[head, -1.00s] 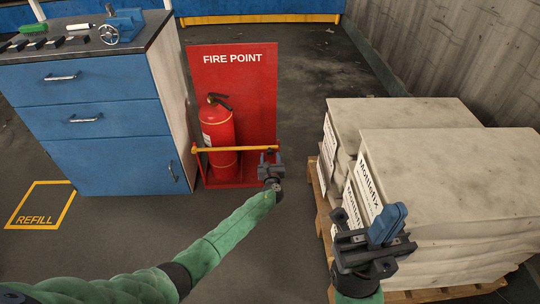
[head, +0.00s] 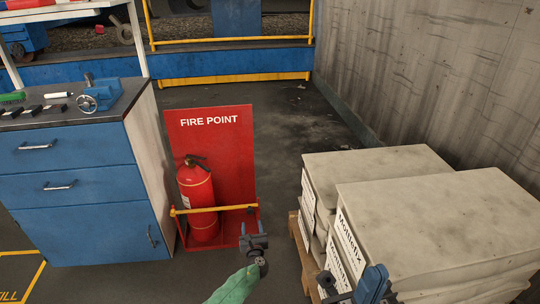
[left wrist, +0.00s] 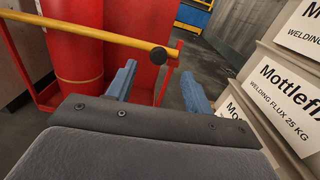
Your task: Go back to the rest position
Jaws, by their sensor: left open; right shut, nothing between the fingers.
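My left gripper (head: 253,238) is at the lower middle of the head view, in front of the right end of the red fire point stand. In the left wrist view its two blue fingers (left wrist: 158,78) stand apart with nothing between them. My right gripper (head: 372,284) is at the bottom edge of the head view, over the front left of the stacked sacks in the picture. Its blue fingers are together and hold nothing. The lower part of my right gripper is cut off by the picture edge.
A red fire extinguisher (head: 196,190) stands behind a yellow bar (head: 212,209). Pale sacks (head: 375,175) sit on a wooden pallet (head: 302,250) at the right. A blue cabinet (head: 80,185) with a vise (head: 105,95) is at the left. Dark floor (head: 275,130) is clear behind.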

